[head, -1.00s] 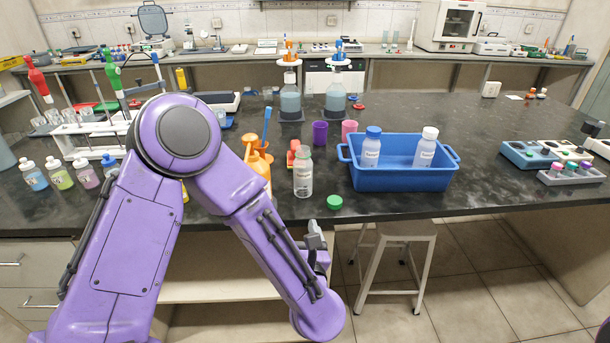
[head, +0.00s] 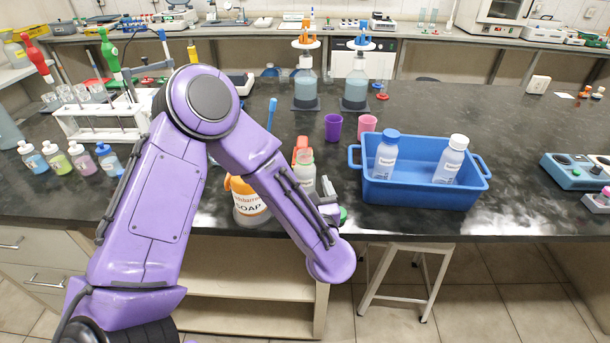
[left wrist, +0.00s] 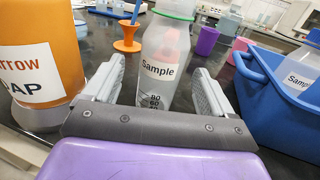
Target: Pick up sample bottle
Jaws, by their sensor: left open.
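My left gripper (head: 327,197) is open. In the left wrist view its two fingers (left wrist: 157,84) lie one on each side of the bottle, with a gap visible on the left; contact on the right is hard to tell. The right gripper is not in view.
An orange soap bottle (head: 246,200) stands close on the left. A blue tray (head: 420,194) with two bottles is to the right. Purple (head: 333,127) and pink (head: 367,124) cups stand behind.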

